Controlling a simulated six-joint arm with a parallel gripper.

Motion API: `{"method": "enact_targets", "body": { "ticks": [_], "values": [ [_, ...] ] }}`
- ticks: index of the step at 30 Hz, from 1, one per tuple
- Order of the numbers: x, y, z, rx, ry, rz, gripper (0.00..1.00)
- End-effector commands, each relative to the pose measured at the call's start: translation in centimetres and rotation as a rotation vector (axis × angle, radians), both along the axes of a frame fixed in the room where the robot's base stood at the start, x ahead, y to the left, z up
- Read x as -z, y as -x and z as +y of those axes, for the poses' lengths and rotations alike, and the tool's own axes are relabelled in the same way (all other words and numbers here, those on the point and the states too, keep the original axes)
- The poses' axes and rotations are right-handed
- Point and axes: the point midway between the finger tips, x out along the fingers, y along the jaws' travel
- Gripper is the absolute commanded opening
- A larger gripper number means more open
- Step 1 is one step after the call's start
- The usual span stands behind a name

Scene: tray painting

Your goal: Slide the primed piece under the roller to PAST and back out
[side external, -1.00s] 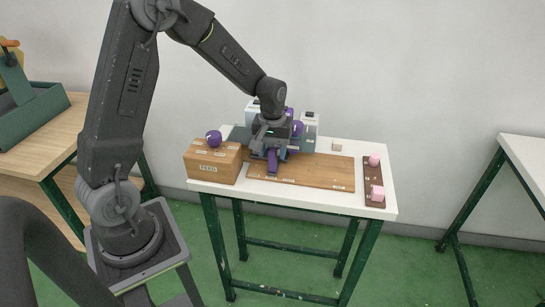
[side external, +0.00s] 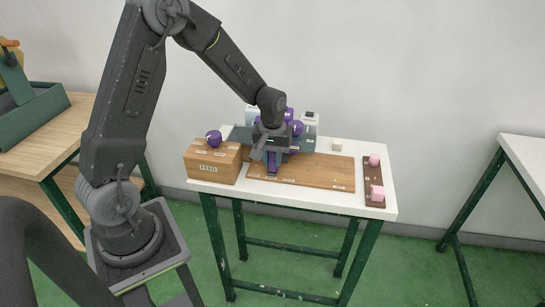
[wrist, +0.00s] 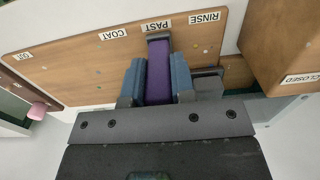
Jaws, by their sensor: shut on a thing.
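My gripper (wrist: 156,78) is shut on a purple bar-shaped piece (wrist: 159,62), with a blue-grey finger pad on each side of it. In the wrist view the bar's dark grey end lies at the PAST label (wrist: 157,26) on the wooden board (wrist: 80,62). In the side view the purple bar (side external: 272,164) shows below my gripper (side external: 270,152), over the board's left part (side external: 315,174). I cannot make out the roller for certain; my wrist and gripper hide much of the area behind.
A dark brown rack (side external: 366,183) on the right holds pink pieces (side external: 377,193). White holders (side external: 310,122) stand behind my gripper. A small beige block (side external: 337,145) sits at the back.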

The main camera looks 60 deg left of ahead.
Motion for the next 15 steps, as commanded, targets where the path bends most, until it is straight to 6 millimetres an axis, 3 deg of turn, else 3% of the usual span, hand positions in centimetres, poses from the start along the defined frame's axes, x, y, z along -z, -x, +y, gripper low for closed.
{"method": "enact_targets", "body": {
  "ticks": [15],
  "values": [
    [-0.01, -0.54, -0.58, 0.002, 0.000, 0.000, 0.00]
  ]
}}
